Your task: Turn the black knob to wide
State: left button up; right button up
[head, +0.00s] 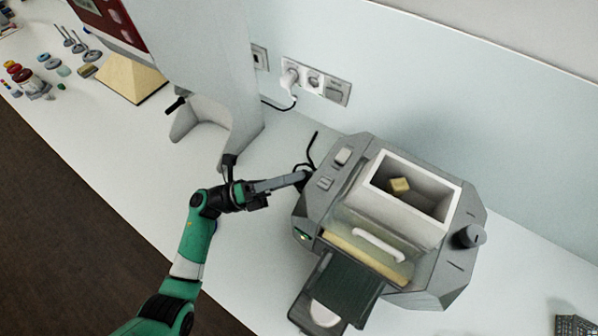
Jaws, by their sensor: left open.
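The grey mill (455,290) stands on the white counter, with an open white hopper (438,232) on top holding a small yellowish block (400,185). A dark grey-black knob (468,236) sits on the mill's right side; its setting marks are too small to read. My left gripper (303,178) is open, with its fingertips at the mill's upper left edge, on the opposite side from this knob. Dark parts at the fingertips blend together, so I cannot tell whether they touch anything. My right gripper is not in view.
A dark tray (345,287) juts from the mill's front. Wall sockets (316,82) with a plug and black cable are behind. A grey stand (215,115) is at left, with jars (28,80) and spoons beyond. A dark grid-like object (574,325) lies at lower right.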

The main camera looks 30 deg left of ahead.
pick_arm(q)
jog(key=shift+w+d+r, duration=0.1)
jog(key=shift+w+d, duration=0.05)
jog(key=shift+d, duration=0.15)
jog(key=shift+c, duration=0.2)
